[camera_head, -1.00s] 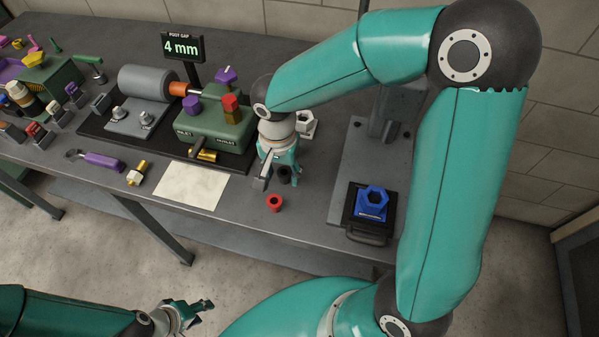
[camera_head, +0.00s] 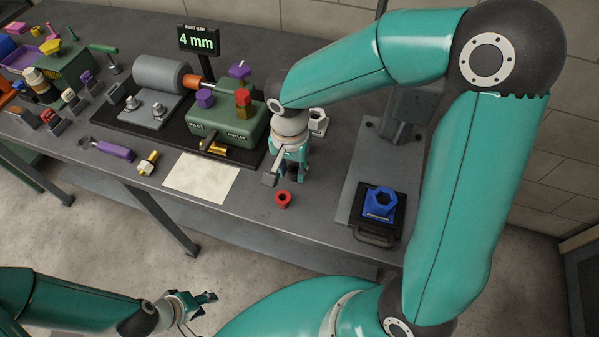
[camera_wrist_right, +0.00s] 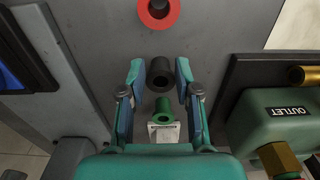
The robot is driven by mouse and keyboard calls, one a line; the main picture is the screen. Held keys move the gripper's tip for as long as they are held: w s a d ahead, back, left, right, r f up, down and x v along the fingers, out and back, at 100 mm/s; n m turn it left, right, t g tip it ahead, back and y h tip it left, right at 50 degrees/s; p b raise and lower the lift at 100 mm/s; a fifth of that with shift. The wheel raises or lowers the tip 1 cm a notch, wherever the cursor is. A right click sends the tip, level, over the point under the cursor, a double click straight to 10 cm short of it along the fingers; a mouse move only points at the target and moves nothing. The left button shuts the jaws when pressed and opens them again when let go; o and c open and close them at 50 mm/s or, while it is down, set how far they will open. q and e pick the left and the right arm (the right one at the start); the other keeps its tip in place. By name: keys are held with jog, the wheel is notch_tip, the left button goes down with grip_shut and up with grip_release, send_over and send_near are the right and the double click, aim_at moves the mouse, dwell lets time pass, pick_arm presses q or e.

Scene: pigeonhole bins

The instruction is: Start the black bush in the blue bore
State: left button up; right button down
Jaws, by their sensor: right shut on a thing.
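In the head view my right gripper (camera_head: 290,172) points down at the bench, and the bush is mostly hidden there. The blue bore (camera_head: 379,203) is a blue block with a hexagonal-looking opening, in a black holder to the right of the gripper. Only a blue edge of it shows at the left of the wrist view. My left gripper (camera_head: 204,303) is open and empty, in front of the bench.
A red bush (camera_head: 283,199) stands near the bench edge, close to the right gripper. A green bush (camera_wrist_right: 166,108) shows in the wrist view. The green valve block (camera_head: 228,122) is left of the gripper, and a pale sheet (camera_head: 201,178) lies in front of it.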

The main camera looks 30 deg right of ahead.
notch_tip(320, 180, up, 8)
jog(key=p, duration=0.5)
jog(key=shift+r, duration=0.25)
jog(key=shift+a, duration=0.1)
